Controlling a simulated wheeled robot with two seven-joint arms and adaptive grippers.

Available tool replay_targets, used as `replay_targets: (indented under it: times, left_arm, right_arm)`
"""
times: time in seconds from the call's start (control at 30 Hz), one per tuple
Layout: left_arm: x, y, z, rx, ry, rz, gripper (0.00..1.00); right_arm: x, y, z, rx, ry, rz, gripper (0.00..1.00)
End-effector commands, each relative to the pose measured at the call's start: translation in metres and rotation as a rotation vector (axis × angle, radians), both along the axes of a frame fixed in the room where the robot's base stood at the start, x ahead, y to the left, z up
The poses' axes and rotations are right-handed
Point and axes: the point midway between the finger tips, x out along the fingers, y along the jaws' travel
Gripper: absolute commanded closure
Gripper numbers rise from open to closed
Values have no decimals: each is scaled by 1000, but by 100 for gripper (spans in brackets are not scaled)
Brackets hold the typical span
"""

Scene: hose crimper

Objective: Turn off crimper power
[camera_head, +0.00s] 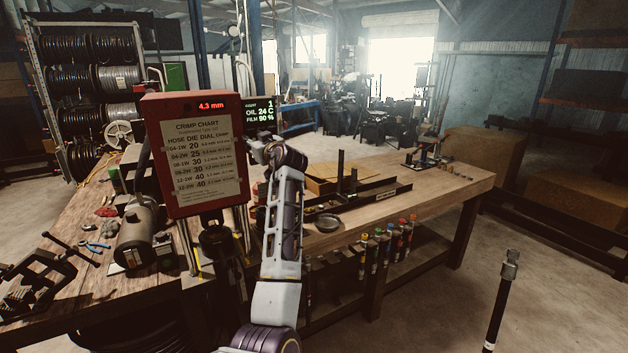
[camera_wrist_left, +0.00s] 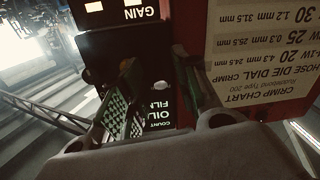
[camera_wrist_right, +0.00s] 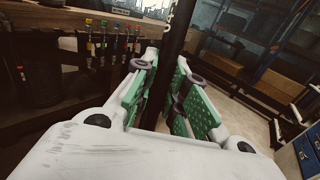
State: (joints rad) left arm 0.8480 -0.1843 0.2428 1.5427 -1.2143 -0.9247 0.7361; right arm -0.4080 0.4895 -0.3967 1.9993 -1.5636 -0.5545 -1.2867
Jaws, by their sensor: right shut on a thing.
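The red crimper (camera_head: 195,150) stands on the bench at the left, with a paper crimp chart and a red "4.3 mm" readout. A dark display box (camera_head: 258,112) with count, oil and film readings is at its right side; it also shows in the left wrist view (camera_wrist_left: 160,108). My left gripper (camera_wrist_left: 158,75) is open and empty, its fingers in front of the dark panel beside the crimper. A small pale spot on the panel shows between the fingers; I cannot tell whether it is the power switch. My right gripper (camera_wrist_right: 162,95) is shut on a black hose (camera_wrist_right: 172,50) with a metal end fitting (camera_head: 510,264).
A grey cylinder (camera_head: 135,235) and blue pliers (camera_head: 97,245) lie on the left bench. Hose reels (camera_head: 105,80) stand behind. The right workbench (camera_head: 440,185) holds a dark fixture and a round dish (camera_head: 327,222). Several color-banded hoses hang along its front.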

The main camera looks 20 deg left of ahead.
Motion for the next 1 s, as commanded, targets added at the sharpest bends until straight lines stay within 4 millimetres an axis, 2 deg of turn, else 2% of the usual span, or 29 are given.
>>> replay_targets:
  times: [0.37,0.63,1.0]
  left_arm:
    - [0,-1,0,0,0,0,69]
    - [0,-1,0,0,0,0,100]
    - [0,-1,0,3,-2,0,100]
  right_arm:
    - [0,0,1,0,-1,0,100]
    - [0,0,1,0,-1,0,100]
    - [0,0,-1,0,-1,0,100]
